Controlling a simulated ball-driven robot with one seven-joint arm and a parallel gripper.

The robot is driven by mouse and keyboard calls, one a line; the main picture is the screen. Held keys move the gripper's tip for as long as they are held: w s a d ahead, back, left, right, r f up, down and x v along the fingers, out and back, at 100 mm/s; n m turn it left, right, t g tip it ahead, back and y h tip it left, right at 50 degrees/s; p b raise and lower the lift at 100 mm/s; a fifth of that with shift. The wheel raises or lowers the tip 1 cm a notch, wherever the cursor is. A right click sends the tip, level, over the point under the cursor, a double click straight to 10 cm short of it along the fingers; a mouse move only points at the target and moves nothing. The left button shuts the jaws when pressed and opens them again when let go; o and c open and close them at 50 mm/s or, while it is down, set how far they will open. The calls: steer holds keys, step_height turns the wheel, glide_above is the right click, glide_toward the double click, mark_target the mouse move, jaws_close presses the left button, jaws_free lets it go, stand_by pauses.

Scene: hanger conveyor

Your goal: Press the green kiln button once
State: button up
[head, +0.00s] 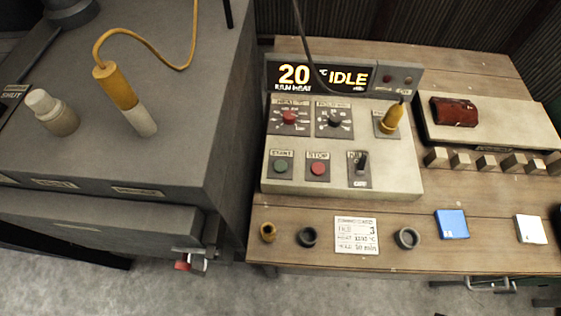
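The green button (281,166) sits on a dark square plate at the lower left of the control panel (388,182). The label above it appears to read START. It looks unlit, and nothing touches or covers it. The panel's display (318,77) reads 20 °C and IDLE in lit characters. My gripper does not show in the head view.
The red STOP button (318,168) is just right of the green one. A red knob (289,118), a black knob (334,121), a switch (360,163) and a yellow plug (391,117) share the panel. The grey kiln body (190,130) stands left. Rings and a card (357,236) lie in front.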

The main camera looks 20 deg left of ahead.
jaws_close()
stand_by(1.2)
